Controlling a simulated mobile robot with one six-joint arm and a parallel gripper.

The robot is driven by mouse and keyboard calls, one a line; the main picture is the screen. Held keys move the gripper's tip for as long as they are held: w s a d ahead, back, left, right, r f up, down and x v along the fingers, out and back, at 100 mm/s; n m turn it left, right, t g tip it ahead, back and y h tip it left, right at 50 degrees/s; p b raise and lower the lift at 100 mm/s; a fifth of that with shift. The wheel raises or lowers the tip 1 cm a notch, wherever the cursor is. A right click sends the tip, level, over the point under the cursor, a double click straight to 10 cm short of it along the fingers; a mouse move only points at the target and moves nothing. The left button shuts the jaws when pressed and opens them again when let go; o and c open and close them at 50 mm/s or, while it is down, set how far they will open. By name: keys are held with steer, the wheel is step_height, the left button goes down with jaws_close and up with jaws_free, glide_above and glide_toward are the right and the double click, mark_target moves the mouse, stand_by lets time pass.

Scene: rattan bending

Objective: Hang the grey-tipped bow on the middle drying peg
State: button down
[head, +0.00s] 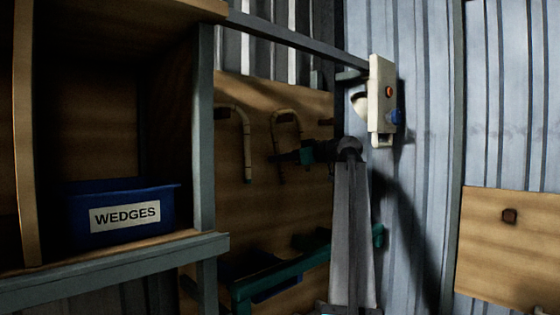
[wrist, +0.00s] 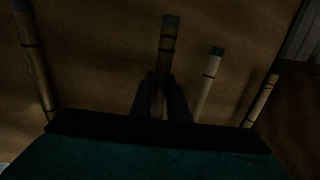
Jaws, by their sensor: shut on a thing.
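In the head view a pale cane bow (head: 280,174) stands arch-up in front of the middle of the wooden board. My gripper (head: 281,156) is shut on one leg of it. In the wrist view the held leg (wrist: 169,40) has a grey tip and stands between my fingers (wrist: 164,97). A dark spot under its arch is probably the middle peg (head: 288,117); I cannot tell whether the arch rests on it. Another bow (head: 247,150) hangs on the left peg (head: 222,113). The wrist view shows a green-tipped leg (wrist: 211,72) beside the held one. The right peg (head: 325,122) looks bare.
A blue WEDGES bin (head: 168,209) sits on a shelf at the left. A teal-edged rack (head: 275,272) stands below the bows. A pale box with orange and blue knobs (head: 381,95) is on a rail at upper right. Another board (head: 500,250) is at the right.

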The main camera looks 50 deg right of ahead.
steer(key=shift+f, duration=0.1)
stand_by(0.3)
steer(key=c, duration=1.6)
jaws_free()
steer(key=shift+s, duration=0.1)
steer(key=s+b, duration=0.1)
steer(key=s, duration=0.3)
steer(key=s+d+r+b, duration=0.1)
steer(key=s+b, duration=0.1)
steer(key=s, duration=0.3)
steer(key=s+r+b, duration=0.1)
steer(key=s, duration=0.3)
steer(key=shift+s+d+b, duration=0.2)
steer(key=shift+d+b, duration=0.2)
steer(key=shift+s, duration=0.15)
steer(key=shift+s+a+b, duration=0.15)
steer(key=shift+s+b, duration=0.1)
steer(key=shift+s, duration=1.95)
steer(key=shift+s+a+b, duration=0.15)
steer(key=shift+s+b, duration=0.1)
steer(key=shift+s, duration=1.9)
